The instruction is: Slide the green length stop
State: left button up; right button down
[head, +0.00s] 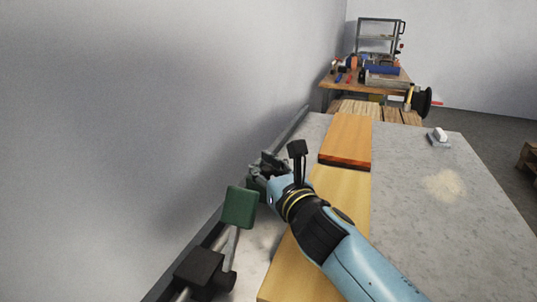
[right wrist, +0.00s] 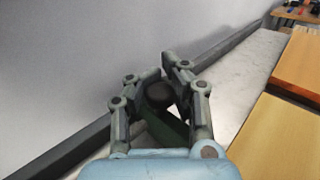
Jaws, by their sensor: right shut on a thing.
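The green length stop shows in the head view as a green block (head: 239,207) beside the wall-side rail, left of the boards. In the right wrist view a green piece (right wrist: 166,126) of it lies under a dark round knob (right wrist: 159,95). My right gripper (head: 266,165) is at the far side of the green block, over the rail side. In the right wrist view, the fingers of this gripper (right wrist: 171,80) are closed around the knob. The gripper hides part of the stop. My left gripper is not in view.
A pale wooden board (head: 343,190) lies under my right arm, with an orange-brown board (head: 347,138) beyond it. A black block with grey rods (head: 202,270) stands nearer along the wall (head: 110,120). The grey table (head: 420,240) is mostly clear to the right.

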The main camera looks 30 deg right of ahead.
jog(key=shift+s+a+f, duration=0.2)
jog(key=shift+s+a, duration=0.15)
jog(key=shift+s, duration=0.25)
jog(key=shift+s+a+f, duration=0.1)
jog(key=shift+s, duration=0.05)
jog(key=shift+s+a, duration=0.1)
jog(key=c, duration=1.9)
grip_release()
jog(key=shift+o, duration=1.2)
jog(key=shift+s+d, duration=0.15)
jog(key=shift+d, duration=0.05)
jog(key=o, duration=0.6)
jog(key=shift+s+d, duration=0.1)
jog(key=shift+d, duration=0.05)
jog(key=shift+c, duration=0.2)
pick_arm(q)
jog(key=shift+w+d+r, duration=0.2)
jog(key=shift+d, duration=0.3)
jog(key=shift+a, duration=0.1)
pick_arm(e)
jog(key=shift+r, duration=0.2)
